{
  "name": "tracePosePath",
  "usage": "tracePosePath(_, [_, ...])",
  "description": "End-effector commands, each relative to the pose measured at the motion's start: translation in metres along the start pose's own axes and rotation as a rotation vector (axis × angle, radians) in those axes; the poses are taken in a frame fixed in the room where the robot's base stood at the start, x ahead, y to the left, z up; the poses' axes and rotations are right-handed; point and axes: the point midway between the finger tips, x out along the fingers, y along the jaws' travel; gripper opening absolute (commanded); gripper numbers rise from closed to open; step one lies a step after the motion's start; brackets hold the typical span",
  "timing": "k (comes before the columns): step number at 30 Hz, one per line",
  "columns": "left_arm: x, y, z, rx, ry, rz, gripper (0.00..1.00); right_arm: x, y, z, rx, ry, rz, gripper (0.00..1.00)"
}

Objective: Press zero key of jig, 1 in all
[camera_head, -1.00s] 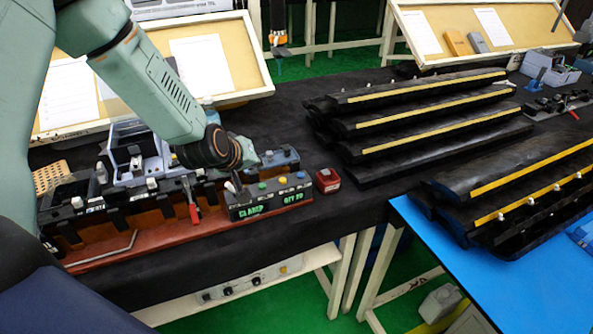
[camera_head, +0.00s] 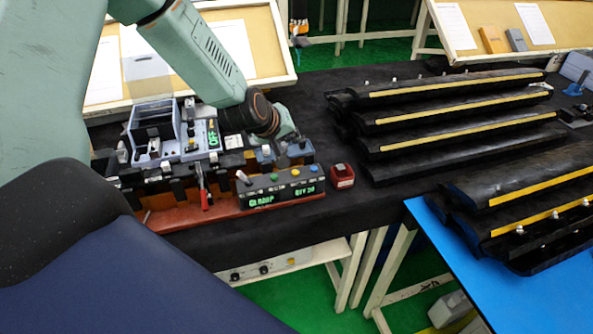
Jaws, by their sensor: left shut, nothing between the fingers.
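The jig has a red base (camera_head: 180,217) with black clamps along it. At its right end is a dark control box (camera_head: 228,204) with green lettering, reading roughly CLAMP and QTY 20. Green (camera_head: 274,177) and yellow (camera_head: 295,172) buttons and a pale lever are on its top. No key label is legible, so I cannot tell which key is zero. My left gripper (camera_head: 287,132) is shut and empty, above and behind the control box's right part; its tips are hard to make out. My right gripper is not in view.
A grey device (camera_head: 154,122) with a small green display stands behind the jig. A red block (camera_head: 342,176) sits right of the control box. Stacked black trim strips (camera_head: 450,115) fill the table's right. Angled boards with papers (camera_head: 228,45) stand behind.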

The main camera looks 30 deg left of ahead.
Motion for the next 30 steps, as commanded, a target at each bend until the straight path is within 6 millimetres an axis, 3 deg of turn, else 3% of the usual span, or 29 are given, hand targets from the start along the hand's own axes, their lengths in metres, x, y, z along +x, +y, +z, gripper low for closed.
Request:
tracePosePath(8, [0.011, -0.004, 0.006, 0.002, -0.001, 0.0, 0.0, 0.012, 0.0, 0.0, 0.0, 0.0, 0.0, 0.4])
tracePosePath(30, [0.063, -0.04, 0.044, 0.004, -0.001, 0.001, 0.0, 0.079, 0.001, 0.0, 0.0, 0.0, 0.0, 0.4])
